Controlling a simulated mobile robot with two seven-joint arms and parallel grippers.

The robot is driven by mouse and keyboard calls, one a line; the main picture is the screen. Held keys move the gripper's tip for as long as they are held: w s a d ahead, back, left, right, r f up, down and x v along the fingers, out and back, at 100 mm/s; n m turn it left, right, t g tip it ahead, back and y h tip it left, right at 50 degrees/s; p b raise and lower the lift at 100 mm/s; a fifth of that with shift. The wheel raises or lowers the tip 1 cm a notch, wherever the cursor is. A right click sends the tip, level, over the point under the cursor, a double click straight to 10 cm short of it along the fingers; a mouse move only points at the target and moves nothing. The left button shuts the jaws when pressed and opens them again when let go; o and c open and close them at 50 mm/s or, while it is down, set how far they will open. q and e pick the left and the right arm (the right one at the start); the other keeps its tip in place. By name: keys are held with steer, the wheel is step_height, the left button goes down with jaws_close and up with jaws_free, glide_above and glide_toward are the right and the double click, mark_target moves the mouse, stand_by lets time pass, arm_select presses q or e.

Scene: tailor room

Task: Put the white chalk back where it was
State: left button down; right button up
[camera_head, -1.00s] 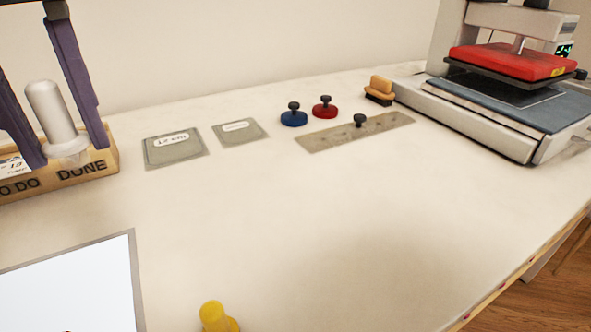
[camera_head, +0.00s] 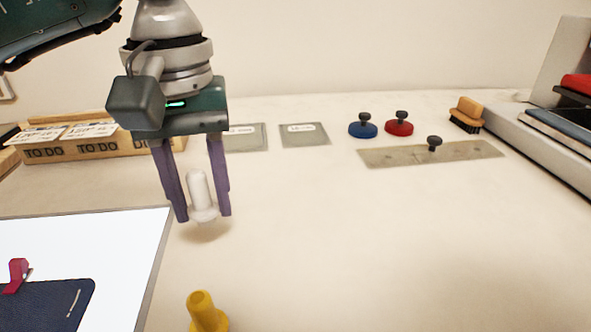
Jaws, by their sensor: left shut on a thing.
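My left gripper (camera_head: 203,214) is shut on the white chalk (camera_head: 199,188), a pale upright piece with a wider foot, between its purple fingers. It hangs over the table just right of the white board's upper right corner, with a soft shadow below it. A similarly shaped yellow chalk (camera_head: 203,310) stands upright nearer to me, below it in the picture. My right gripper is not in view.
The white board (camera_head: 120,250) at lower left bears dark cloth (camera_head: 50,305) and a red clip (camera_head: 17,275). A wooden card box (camera_head: 60,153) stands behind. Grey squares (camera_head: 304,135), blue (camera_head: 363,126) and red (camera_head: 399,124) knobbed discs, a ruler plate (camera_head: 470,150), brush (camera_head: 467,115) and press (camera_head: 560,140) lie right. The middle is clear.

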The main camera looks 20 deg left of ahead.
mark_target(196, 174)
arm_select(q)
steer(key=shift+f, duration=2.55)
steer(key=shift+f+b, duration=0.15)
steer(key=shift+b, duration=0.15)
steer(key=shift+c, duration=2.2)
jaws_free()
steer(key=shift+r+p, duration=0.35)
step_height(196, 174, up, 12)
steer(key=shift+f, duration=0.15)
